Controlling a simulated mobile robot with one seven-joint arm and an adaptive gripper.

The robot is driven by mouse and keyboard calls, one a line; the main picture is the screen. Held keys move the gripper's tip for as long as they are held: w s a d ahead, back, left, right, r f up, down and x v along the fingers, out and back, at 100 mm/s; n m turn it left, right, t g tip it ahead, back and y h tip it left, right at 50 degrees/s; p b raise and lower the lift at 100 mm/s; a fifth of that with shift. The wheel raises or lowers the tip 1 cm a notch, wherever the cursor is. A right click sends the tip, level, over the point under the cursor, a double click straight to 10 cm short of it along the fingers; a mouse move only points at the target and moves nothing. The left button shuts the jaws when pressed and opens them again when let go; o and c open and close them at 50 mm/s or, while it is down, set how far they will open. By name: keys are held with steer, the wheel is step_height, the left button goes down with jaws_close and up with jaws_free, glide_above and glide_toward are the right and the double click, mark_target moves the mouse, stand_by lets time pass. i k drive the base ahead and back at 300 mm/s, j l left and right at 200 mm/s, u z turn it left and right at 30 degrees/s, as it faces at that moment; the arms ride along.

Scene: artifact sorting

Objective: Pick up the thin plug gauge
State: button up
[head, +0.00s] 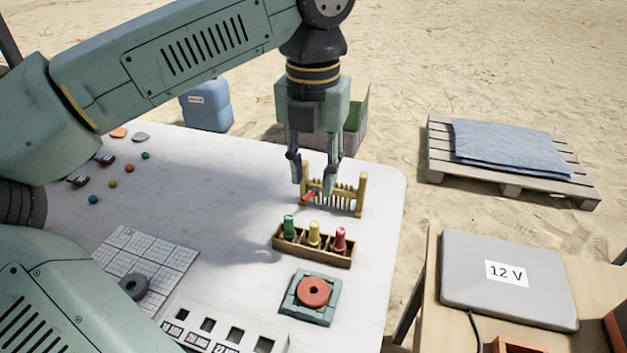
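Three upright pegs with coloured heads, which look like plug gauges, stand in a wooden holder (340,259) near the table's right side. They are green (289,226), yellow (314,233) and red (340,238). Their lower parts are hidden in the holder, so I cannot tell which is the thin one. My gripper (312,188) points down behind the holder, at a brass-coloured comb-like rack (361,196). Its fingers are apart. A small red piece (309,197) shows near the fingertips; I cannot tell whether they touch it.
A teal block with a red ring (313,291) sits in front of the holder. Small coloured balls are at far left. The table's middle (215,215) is clear.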

mark_target(289, 233)
steer(key=k, duration=1)
